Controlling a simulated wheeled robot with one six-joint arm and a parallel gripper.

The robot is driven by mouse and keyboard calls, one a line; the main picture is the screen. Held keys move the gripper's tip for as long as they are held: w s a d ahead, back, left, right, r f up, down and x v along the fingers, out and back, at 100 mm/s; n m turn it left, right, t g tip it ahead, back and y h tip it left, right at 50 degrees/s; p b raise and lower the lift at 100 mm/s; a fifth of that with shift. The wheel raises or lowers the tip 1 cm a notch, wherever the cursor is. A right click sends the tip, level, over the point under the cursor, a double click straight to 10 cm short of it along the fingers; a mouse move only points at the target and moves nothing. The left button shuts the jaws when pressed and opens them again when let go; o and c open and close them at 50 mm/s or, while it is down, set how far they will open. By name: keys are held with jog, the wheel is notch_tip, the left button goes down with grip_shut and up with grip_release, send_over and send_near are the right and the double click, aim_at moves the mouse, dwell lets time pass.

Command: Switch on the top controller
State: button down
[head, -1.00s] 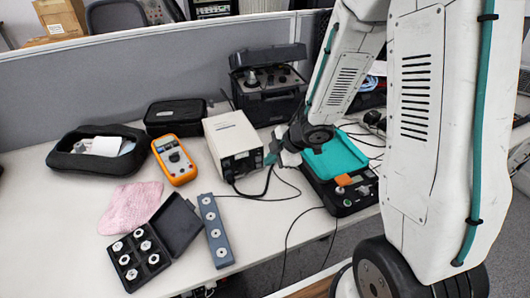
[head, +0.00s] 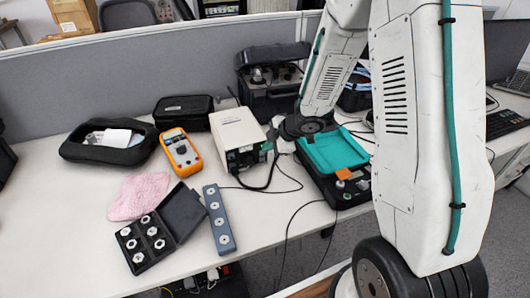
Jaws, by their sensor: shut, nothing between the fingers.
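A white box-shaped controller (head: 237,132) stands on the desk, its dark front panel facing the front right. A black cable runs from its front. My gripper (head: 270,143) is shut and empty, close to the right side of the controller's front panel. I cannot tell whether it touches the panel, and the switch is too small to make out. A second dark unit (head: 207,281) shows partly below the desk's front edge.
A teal-topped black device (head: 331,150) lies right of the controller, under my arm. An orange multimeter (head: 180,152), black cases, a pink cloth (head: 139,195), a box of white nuts (head: 143,242) and a grey bar (head: 219,219) lie left. Loose cables cross the desk's front right.

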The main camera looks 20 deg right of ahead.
jog(key=shift+w+r, duration=0.15)
jog(key=shift+r, duration=0.7)
jog(key=s+a+f+v, duration=0.1)
jog(key=s+v, duration=0.1)
jog(key=v, duration=1)
jog(key=shift+s, duration=0.35)
jog(key=shift+d, duration=0.1)
